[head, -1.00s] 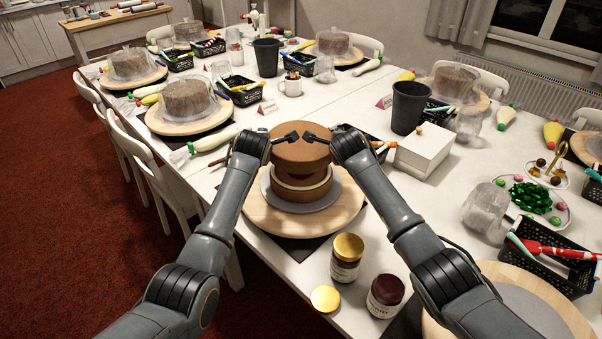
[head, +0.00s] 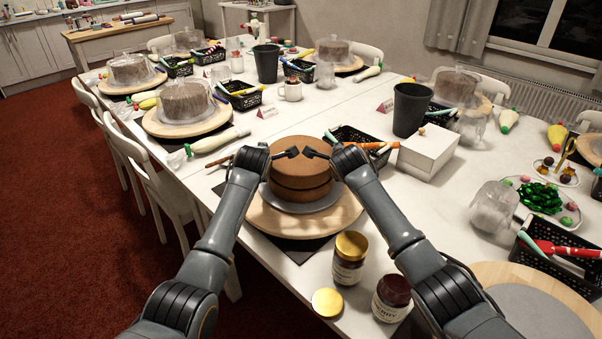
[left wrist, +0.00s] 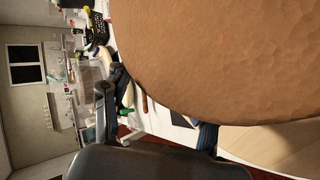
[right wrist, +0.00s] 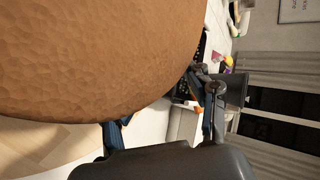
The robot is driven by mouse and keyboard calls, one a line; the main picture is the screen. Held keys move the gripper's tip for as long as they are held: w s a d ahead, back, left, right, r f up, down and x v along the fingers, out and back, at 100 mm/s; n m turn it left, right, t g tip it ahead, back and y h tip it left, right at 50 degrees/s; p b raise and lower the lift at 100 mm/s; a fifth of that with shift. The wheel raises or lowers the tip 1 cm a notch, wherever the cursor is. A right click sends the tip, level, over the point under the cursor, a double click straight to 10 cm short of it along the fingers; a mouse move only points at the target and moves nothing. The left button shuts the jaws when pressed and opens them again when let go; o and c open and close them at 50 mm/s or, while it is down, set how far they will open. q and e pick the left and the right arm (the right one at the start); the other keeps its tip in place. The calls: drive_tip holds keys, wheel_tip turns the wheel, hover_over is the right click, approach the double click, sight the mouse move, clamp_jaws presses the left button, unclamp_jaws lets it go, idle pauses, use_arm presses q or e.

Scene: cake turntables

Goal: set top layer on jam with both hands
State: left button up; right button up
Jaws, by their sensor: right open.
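The brown top cake layer (head: 301,166) rests level on the bottom layer (head: 300,192), with a thin dark seam between them. It fills much of the left wrist view (left wrist: 220,60) and the right wrist view (right wrist: 90,60). The jam is hidden between the layers. The cake stands on a grey board (head: 328,205) on a wooden turntable (head: 320,224). My left gripper (head: 288,154) is at the cake's left upper side, its fingers spread apart. My right gripper (head: 314,153) is at the right upper side, also open. Whether the fingers touch the layer is unclear.
A white box (head: 427,151), dark cup (head: 411,108) and black basket (head: 352,137) are behind at right. A piping bag (head: 218,141) lies left.

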use_arm(q)
drive_tip(key=shift+s+d+f, duration=0.1)
drive_tip(key=shift+d+f, duration=0.1)
drive_tip(key=shift+d, duration=0.5)
use_arm(e)
drive_tip(key=shift+s+a, duration=0.15)
drive_tip(key=shift+a, duration=0.7)
use_arm(q)
drive_tip(key=shift+a, duration=0.45)
use_arm(e)
drive_tip(key=shift+d+f, duration=0.1)
drive_tip(key=shift+d, duration=0.45)
use_arm(q)
drive_tip(key=o, duration=0.5)
drive_tip(key=shift+a, duration=0.65)
use_arm(e)
drive_tip(key=shift+d, duration=0.6)
use_arm(q)
drive_tip(key=shift+o, duration=0.2)
drive_tip(key=shift+a, duration=0.2)
use_arm(e)
drive_tip(key=shift+d, duration=0.15)
use_arm(q)
drive_tip(key=shift+a, duration=0.1)
use_arm(e)
drive_tip(key=o, duration=0.6)
drive_tip(key=shift+d, duration=0.15)
drive_tip(key=shift+c, duration=0.2)
use_arm(q)
drive_tip(key=shift+r, duration=0.1)
